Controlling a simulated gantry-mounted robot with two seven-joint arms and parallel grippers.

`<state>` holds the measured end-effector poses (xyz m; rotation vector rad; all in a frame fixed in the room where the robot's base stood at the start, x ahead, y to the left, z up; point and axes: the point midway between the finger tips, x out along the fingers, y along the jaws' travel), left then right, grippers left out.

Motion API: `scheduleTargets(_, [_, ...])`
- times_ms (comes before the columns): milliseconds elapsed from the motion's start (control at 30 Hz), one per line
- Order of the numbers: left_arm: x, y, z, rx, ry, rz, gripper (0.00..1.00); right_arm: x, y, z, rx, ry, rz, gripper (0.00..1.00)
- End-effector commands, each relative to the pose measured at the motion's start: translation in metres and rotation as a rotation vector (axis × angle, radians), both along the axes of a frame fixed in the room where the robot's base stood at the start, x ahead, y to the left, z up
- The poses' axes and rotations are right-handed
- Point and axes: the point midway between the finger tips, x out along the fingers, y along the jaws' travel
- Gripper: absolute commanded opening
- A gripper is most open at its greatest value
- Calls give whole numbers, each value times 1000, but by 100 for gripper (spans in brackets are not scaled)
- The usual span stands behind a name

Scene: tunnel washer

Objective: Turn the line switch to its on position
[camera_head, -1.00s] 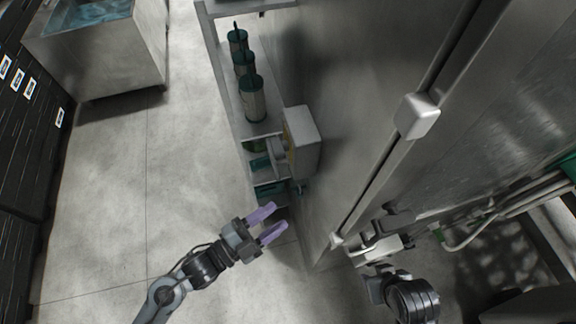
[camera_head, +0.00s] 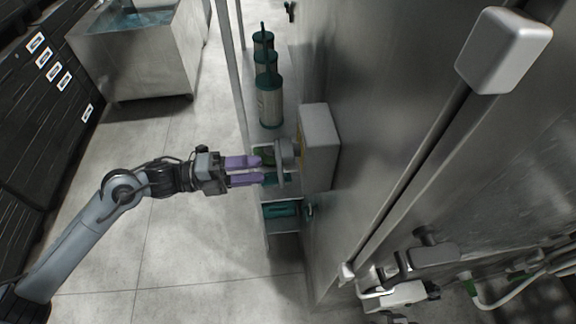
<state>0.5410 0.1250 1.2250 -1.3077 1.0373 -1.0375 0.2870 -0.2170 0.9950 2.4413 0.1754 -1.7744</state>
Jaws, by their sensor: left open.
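The line switch is a pale grey box (camera_head: 320,145) on the side of the metal machine wall, with a round grey knob (camera_head: 284,155) facing left. My left gripper (camera_head: 260,170) is open, with its two purple fingers pointing right at the knob. The fingertips are close to the knob's left side; I cannot tell whether they touch it. The knob's face is turned away, so its setting is hidden. No fingers of my right gripper show.
A narrow shelf with green-topped canisters (camera_head: 269,98) stands behind the switch, with a teal item (camera_head: 282,211) on a lower level. The metal machine wall (camera_head: 385,130) fills the right. A metal tub (camera_head: 140,55) stands at back left. The floor at left is clear.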

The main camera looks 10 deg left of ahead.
Motion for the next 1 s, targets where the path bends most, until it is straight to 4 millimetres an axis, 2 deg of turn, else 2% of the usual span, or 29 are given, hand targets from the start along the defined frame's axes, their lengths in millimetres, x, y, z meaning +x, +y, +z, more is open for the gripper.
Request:
scheduleTargets(200, [8, -37, 3, -3, 0, -3, 51, 0, -1, 11, -2, 0, 1, 43])
scheduleTargets(500, [17, -73, 2, -2, 1, -1, 51, 0, -3, 18, -13, 0, 7, 43])
scheduleTargets(700, [18, -82, 1, -1, 1, -2, 51, 0, -3, 19, -13, 0, 6, 43])
scheduleTargets(967, [19, -82, 0, -1, 1, -1, 51, 0, -2, 18, -9, 1, 4, 43])
scheduleTargets(1000, [19, -82, 0, -1, 1, -1, 46, 0, -2, 18, -7, 1, 3, 43])
